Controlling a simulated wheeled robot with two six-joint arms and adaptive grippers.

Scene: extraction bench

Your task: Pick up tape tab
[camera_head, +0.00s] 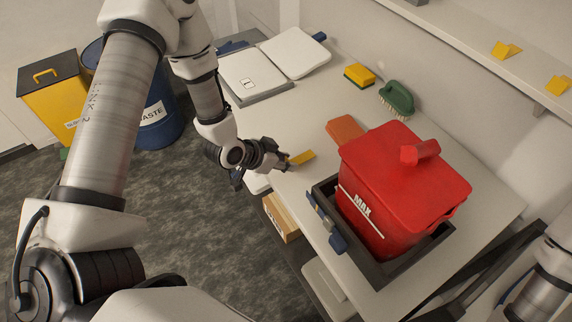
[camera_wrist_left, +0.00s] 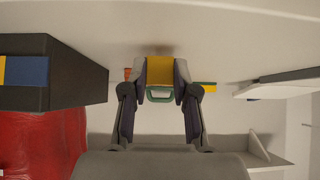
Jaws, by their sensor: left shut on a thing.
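The yellow tape tab (camera_head: 301,157) is a small flat strip at the front edge of the white bench top. My left gripper (camera_head: 284,162) is at its near end, shut on it. In the left wrist view the tab (camera_wrist_left: 160,70) sits between the two dark fingertips (camera_wrist_left: 161,78). Its far part sticks out past the fingers in the head view. Whether the tab touches the bench top is hard to tell. Part of my right arm shows at the lower right, but its gripper is out of view.
A red container (camera_head: 395,180) marked MAX stands in a dark tray (camera_head: 397,274) to the right. An orange block (camera_head: 345,130), green brush (camera_head: 397,97) and yellow sponge (camera_head: 359,75) lie behind. More yellow tabs (camera_head: 505,50) are on the shelf.

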